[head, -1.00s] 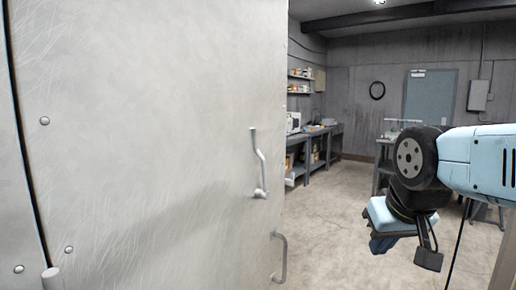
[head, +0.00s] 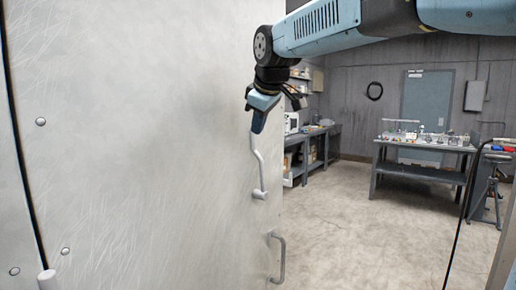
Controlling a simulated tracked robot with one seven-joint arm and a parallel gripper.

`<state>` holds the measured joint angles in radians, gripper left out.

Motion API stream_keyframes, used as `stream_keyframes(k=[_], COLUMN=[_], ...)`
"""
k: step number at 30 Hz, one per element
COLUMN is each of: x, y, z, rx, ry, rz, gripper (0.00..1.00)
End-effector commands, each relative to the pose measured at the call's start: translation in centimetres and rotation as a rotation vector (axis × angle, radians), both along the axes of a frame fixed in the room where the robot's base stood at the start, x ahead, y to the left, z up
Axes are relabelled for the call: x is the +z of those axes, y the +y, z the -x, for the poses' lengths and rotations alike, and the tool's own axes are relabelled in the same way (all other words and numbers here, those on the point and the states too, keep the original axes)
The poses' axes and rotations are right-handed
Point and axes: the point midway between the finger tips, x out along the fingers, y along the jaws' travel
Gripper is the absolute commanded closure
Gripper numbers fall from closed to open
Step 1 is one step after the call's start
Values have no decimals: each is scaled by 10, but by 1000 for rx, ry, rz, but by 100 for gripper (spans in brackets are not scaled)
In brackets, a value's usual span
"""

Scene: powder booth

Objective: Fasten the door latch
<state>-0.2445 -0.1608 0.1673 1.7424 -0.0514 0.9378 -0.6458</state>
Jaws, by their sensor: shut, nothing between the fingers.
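The door (head: 150,170) is a large scratched pale metal panel filling the left half of the head view. The latch (head: 259,170) is a bent grey lever near the door's right edge, with its pivot at the bottom and its arm pointing up. My gripper (head: 257,128) is shut and empty, pointing down at the upper end of the lever. It overlaps the lever's tip in the picture; I cannot tell whether they touch. A fixed grey pull handle (head: 281,258) sits below the latch at the door's edge.
Beyond the door's edge is open concrete floor (head: 350,220). A dark workbench (head: 420,172) with small items, a stool (head: 490,190) and a side bench with shelves stand farther back. A blue-grey door (head: 427,105) is in the far wall.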

Motion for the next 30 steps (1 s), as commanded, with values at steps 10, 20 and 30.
stream_keyframes(k=[10,20,30], x=[-25,-72,-83], y=[10,21,10], z=[-21,-53,-90], rx=[16,15,13], ry=[0,-2,-4], rz=[7,5,4], gripper=[100,100,100])
